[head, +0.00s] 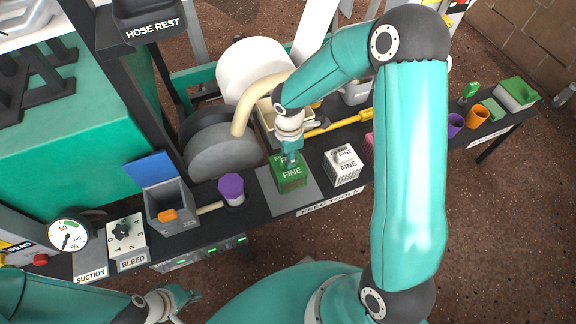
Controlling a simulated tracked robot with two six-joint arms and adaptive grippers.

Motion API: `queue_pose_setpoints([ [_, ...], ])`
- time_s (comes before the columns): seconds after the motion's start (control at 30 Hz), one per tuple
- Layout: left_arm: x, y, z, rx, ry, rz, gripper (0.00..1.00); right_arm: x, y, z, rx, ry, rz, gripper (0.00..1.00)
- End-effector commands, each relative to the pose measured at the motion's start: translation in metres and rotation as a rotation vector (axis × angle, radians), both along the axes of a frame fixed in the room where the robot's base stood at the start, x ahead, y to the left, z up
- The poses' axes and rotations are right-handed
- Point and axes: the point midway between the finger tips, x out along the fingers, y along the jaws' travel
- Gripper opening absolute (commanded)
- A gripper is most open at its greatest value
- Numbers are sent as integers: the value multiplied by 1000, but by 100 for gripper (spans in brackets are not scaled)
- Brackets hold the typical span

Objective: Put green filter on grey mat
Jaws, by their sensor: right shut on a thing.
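The green filter (292,180), a box marked FINE, is on or just above the grey mat (272,202) on the black bench; I cannot tell if it touches. My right gripper (291,160) comes down from above and is shut on the top of the green filter, hiding part of it. My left gripper (190,297) is low at the left, in front of the bench and away from the filter. Its fingers are small and seen at an angle, so their opening is unclear.
A white FINE box (343,170) stands right of the mat. A purple-topped mallet (231,190) lies left of it. A grey bin with a blue lid (168,208), the BLEED block (127,243) and a gauge (68,236) are further left. My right arm covers the bench's middle right.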

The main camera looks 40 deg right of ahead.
Motion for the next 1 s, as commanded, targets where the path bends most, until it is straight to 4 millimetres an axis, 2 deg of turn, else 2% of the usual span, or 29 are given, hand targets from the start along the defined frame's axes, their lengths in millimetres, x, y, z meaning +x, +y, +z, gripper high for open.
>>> queue_pose_setpoints([
  [0.33,0,0,-13,0,0,0,0,-1,0,-41,1,3,0,0],
  [0.73,0,0,-16,0,0,0,0,0,0,-47,0,0,1,0],
  [0.77,0,0,-14,0,0,0,0,0,0,-45,0,0,1,27],
  [0.8,0,0,-14,0,0,0,0,0,0,-45,0,0,1,34],
  [0.9,0,0,-14,0,0,0,0,0,0,-45,0,0,1,47],
  [1.0,0,0,-14,0,0,0,0,0,0,-45,0,0,2,47],
])
